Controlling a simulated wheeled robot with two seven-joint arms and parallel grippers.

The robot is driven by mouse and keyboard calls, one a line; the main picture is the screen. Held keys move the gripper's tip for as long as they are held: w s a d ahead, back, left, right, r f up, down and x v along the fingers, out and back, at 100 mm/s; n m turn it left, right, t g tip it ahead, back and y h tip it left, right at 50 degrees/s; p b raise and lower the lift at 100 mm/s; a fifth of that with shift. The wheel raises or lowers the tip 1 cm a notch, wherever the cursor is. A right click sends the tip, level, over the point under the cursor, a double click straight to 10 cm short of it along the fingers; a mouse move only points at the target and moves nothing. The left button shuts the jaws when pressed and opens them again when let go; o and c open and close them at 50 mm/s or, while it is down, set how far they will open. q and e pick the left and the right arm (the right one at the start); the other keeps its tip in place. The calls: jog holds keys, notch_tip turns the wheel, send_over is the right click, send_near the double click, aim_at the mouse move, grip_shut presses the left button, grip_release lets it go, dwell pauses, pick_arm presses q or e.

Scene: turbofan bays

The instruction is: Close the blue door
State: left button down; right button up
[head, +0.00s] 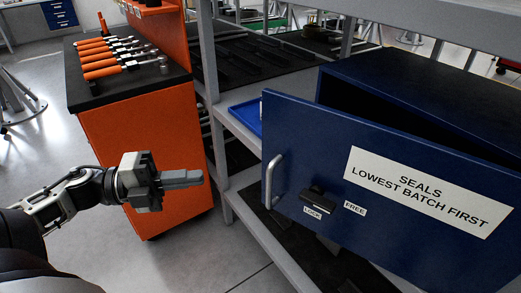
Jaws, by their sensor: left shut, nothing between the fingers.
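The blue door (310,150) is on a blue cabinet (430,88) at the right and stands ajar, with a dark gap along its top and left. It has a grey bar handle (272,181) near its left edge. A black latch (318,199) sits between labels LOCK and FREE. A white label reads SEALS LOWEST BATCH FIRST. My left gripper (200,177) is shut and empty, left of the door and apart from the handle, pointing right. My right gripper is not in view.
An orange cart (140,145) with orange-handled tools (110,62) on its black top stands behind my left gripper. A grey shelf frame (207,60) rises between cart and cabinet. A blue tray (246,113) lies behind the door's left edge. Floor at lower left is clear.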

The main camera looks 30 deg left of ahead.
pick_arm(q)
jog(key=w+a+x, duration=0.2)
jog(key=x, duration=1)
jog(key=shift+w+d, duration=0.3)
jog(key=shift+w, duration=0.05)
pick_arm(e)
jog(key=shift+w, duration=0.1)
